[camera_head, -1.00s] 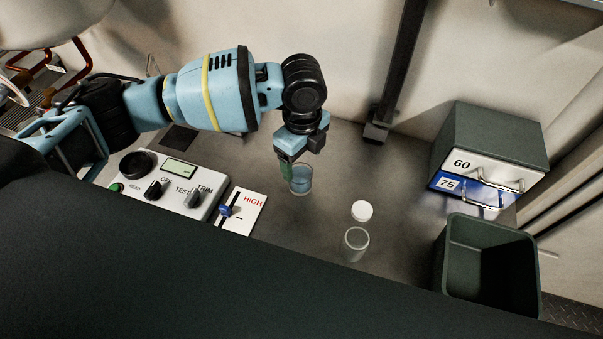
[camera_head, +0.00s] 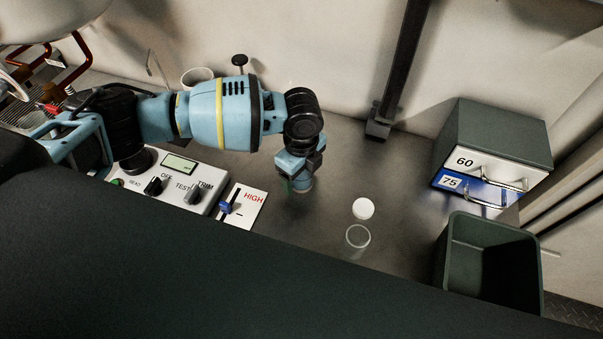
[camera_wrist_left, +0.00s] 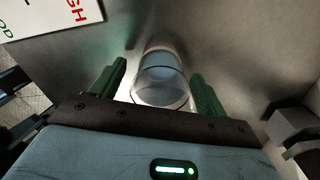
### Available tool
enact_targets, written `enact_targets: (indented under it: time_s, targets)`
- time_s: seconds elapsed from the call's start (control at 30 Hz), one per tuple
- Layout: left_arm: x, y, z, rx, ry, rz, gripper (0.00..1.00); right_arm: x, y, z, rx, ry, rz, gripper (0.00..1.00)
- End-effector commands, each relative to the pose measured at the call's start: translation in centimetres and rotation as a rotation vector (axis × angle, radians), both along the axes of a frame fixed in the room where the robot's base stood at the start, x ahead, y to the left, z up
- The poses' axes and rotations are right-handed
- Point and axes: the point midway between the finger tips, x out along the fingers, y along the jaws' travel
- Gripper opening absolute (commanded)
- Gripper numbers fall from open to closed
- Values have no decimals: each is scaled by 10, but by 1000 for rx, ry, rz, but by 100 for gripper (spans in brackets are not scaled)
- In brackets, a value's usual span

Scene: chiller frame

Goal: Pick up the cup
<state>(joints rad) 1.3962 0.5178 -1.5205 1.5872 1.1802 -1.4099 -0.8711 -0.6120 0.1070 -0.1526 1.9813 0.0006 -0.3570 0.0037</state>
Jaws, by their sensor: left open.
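The cup is clear, with a pale blue tint, and stands on the grey bench. In the head view only a bit of the cup (camera_head: 303,186) shows under my left gripper (camera_head: 296,184). In the left wrist view the cup (camera_wrist_left: 161,78) lies between the two green fingers of my left gripper (camera_wrist_left: 158,88). The fingers are apart, one on each side of the cup, with a gap visible at least on the left side. The gripper is open. My right gripper is not in view.
A clear open jar (camera_head: 357,237) and a white lid (camera_head: 363,208) are to the right. A control box (camera_head: 170,188) and a HIGH card (camera_head: 246,209) are to the left. A drawer unit (camera_head: 500,135) and a dark bin (camera_head: 488,222) stand at the right. Bench between is clear.

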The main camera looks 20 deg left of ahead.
Motion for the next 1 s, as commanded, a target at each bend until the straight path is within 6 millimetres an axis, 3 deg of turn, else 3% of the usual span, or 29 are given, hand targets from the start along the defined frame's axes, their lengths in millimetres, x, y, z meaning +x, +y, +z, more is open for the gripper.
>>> enact_targets:
  time_s: [0.1, 0.47, 0.77, 1.0]
  targets:
    - [0, 0, 0, 0, 0, 0, 73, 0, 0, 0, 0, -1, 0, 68]
    - [0, 0, 1, 0, 0, 0, 25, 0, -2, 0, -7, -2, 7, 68]
    - [0, 0, 3, -1, -2, 0, 24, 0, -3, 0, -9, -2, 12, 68]
    - [1, 0, 21, -2, -4, -1, 24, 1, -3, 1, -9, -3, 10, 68]
